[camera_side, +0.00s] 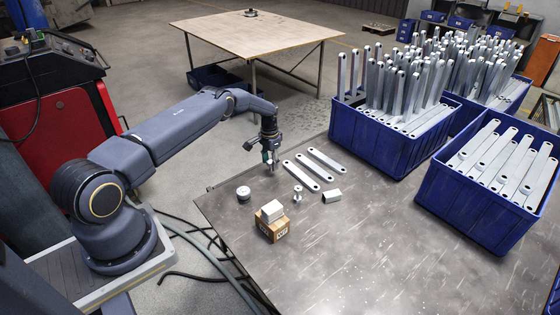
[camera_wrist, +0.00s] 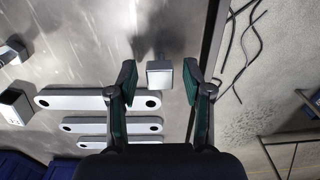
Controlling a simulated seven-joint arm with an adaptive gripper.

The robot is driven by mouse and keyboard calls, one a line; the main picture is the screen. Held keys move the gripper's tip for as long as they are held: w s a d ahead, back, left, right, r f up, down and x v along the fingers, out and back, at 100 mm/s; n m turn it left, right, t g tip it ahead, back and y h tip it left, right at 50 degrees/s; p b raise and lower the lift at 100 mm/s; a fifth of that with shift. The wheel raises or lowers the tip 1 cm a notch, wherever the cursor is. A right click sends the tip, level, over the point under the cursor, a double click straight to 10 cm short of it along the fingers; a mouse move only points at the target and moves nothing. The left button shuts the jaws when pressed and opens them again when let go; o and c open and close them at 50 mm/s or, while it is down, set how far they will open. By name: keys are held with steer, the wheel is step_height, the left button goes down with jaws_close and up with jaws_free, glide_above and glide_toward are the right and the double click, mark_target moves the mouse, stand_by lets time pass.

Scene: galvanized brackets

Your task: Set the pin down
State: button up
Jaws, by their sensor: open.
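My gripper (camera_side: 271,167) is low over the back left part of the dark table, left of the flat brackets. In the wrist view my gripper (camera_wrist: 160,80) is open, with green pads on both fingers. A small grey square-ended piece (camera_wrist: 160,74), which looks like the pin, is between the fingertips with a gap on each side. It seems to stand upright on the table, but its foot is hidden. In the side view the fingers mostly hide it.
Three flat brackets (camera_side: 307,172) lie right of my gripper. A round metal part (camera_side: 243,193), a small flanged piece (camera_side: 297,194), a metal block (camera_side: 331,196) and a cardboard box (camera_side: 274,229) with a white block on top are nearer. Blue bins (camera_side: 390,150) hold brackets. The table front is clear.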

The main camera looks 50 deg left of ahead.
step_height(320, 180, up, 11)
step_height(320, 180, up, 16)
steer(key=t, duration=0.1)
glide_above(270, 161)
steer(key=d, duration=0.7)
steer(key=s+d+r, duration=0.3)
steer(key=r, duration=0.2)
steer(key=s+d+r+t, duration=0.2)
steer(key=s+d+r, duration=0.4)
steer(key=s, duration=0.4)
steer(key=s+d+r+t, duration=0.1)
steer(key=s+d+r, duration=0.55)
steer(key=s, duration=0.25)
steer(key=s+d+f+t, duration=0.1)
steer(key=s+d+f, duration=0.1)
steer(key=s, duration=0.8)
steer(key=shift+s+d+f+t, duration=0.3)
steer(key=shift+d+f, duration=0.05)
